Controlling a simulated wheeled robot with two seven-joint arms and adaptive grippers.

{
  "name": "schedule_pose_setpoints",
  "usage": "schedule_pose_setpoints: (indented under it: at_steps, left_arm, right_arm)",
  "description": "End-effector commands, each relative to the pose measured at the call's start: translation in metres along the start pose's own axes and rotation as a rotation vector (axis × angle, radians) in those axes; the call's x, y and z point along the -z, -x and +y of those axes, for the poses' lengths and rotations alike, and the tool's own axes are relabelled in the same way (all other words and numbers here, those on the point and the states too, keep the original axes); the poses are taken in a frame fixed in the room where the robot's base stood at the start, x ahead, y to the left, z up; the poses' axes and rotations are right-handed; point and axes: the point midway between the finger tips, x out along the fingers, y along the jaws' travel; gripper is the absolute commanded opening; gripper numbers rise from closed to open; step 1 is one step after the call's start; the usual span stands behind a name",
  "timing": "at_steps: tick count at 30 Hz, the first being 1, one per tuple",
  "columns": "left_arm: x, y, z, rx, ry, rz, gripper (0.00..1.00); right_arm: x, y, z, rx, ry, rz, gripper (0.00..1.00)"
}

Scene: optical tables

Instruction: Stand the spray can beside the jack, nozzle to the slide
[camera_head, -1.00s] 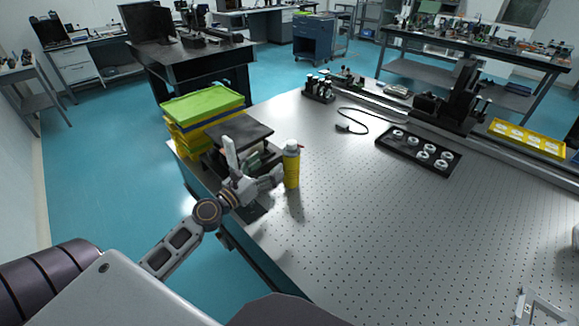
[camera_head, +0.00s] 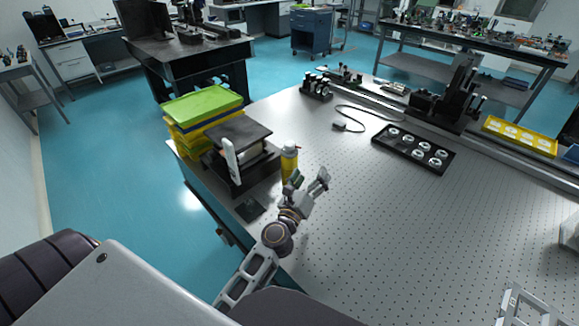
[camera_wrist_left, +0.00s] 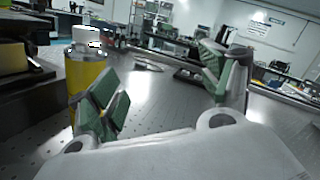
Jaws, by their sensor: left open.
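The yellow spray can (camera_head: 289,167) with a white top stands upright on the perforated table, just right of the black jack (camera_head: 240,150). It also shows at the left of the left wrist view (camera_wrist_left: 84,70). My left gripper (camera_head: 310,183) is open and empty, in front of the can and slightly to its right; its lower finger overlaps the can's base in the head view. In the left wrist view the can is outside the green-padded fingers (camera_wrist_left: 160,90), behind the left one. A tall black slide (camera_head: 460,95) stands at the back right. The nozzle's facing is too small to tell.
Stacked green and yellow bins (camera_head: 203,103) stand behind the jack at the table's left edge. A black tray of white-ringed parts (camera_head: 414,149) and a yellow tray (camera_head: 520,135) lie farther right. A black cable (camera_head: 365,118) lies behind. The table's middle is clear.

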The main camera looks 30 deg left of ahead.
Motion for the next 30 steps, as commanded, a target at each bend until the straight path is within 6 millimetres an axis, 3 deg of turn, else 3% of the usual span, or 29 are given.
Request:
schedule_pose_setpoints:
  at_steps: [7,12,21,30]
  left_arm:
    - [0.024,0.005,-0.003,-0.143,-0.081,-0.011,0.79]
    - [0.03,0.012,0.012,-0.25,-0.203,-0.019,0.79]
    - [0.013,0.032,0.058,-0.489,-0.468,-0.039,0.79]
    - [0.009,0.036,0.064,-0.528,-0.558,-0.022,0.79]
  right_arm:
    - [-0.009,-0.001,-0.004,0.004,0.001,-0.007,0.4]
    - [-0.014,-0.002,-0.004,0.005,0.002,-0.01,0.4]
    - [-0.015,-0.002,-0.004,0.004,0.003,0.0,0.4]
    - [-0.014,-0.002,-0.004,0.004,0.004,0.003,0.4]
